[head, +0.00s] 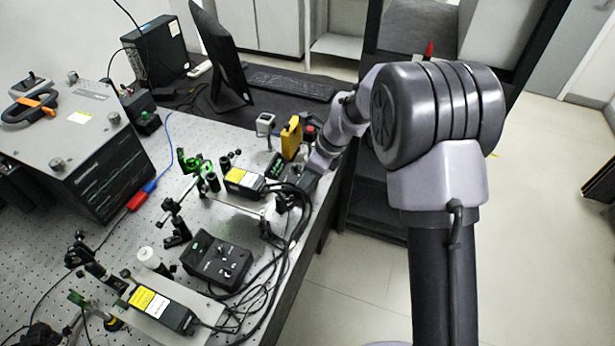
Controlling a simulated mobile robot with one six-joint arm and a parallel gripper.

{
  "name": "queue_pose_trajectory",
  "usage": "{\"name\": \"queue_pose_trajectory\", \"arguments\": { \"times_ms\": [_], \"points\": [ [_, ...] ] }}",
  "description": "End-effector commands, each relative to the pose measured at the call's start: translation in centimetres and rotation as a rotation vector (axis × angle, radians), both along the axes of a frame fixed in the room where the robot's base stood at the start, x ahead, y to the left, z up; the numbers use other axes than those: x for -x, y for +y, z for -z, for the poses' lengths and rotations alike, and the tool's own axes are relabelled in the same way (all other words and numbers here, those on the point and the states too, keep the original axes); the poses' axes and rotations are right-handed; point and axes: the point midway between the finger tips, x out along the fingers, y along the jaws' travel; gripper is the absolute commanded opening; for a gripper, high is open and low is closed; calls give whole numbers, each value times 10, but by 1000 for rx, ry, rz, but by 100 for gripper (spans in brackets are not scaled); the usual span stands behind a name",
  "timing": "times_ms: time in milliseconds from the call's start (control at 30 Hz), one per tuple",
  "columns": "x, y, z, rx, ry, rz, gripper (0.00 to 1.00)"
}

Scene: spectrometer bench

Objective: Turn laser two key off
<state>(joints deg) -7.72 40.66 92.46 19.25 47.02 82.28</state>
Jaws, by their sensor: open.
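My gripper (285,198) is at the far end of my arm, over the right edge of the optical table, among black cables. It is small in the head view; its jaws are open and I see nothing held between them. A black control box (215,262) with knobs on its top sits nearer me, to the left and below my gripper. One laser module (245,181) with a yellow and white label lies just left of my gripper. Another laser module (162,306) lies near the front. I cannot make out a laser two key; my gripper and wrist cover part of that area.
A yellow object (291,138) stands just behind my gripper. Black cables (285,255) run along the table's right edge. Optic mounts (175,220) stand to the left. A large instrument (75,140), a monitor (222,55) and a keyboard (290,84) are farther back.

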Motion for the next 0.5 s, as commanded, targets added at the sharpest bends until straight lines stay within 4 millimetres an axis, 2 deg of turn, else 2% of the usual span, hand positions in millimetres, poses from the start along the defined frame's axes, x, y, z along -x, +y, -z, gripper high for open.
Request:
{"name": "queue_pose_trajectory", "arguments": {
  "times_ms": [167,367,500],
  "points": [
    [0,0,-1,0,0,0,42],
    [0,0,-1,0,0,0,3],
    [0,0,-1,0,0,0,0]
  ]
}}
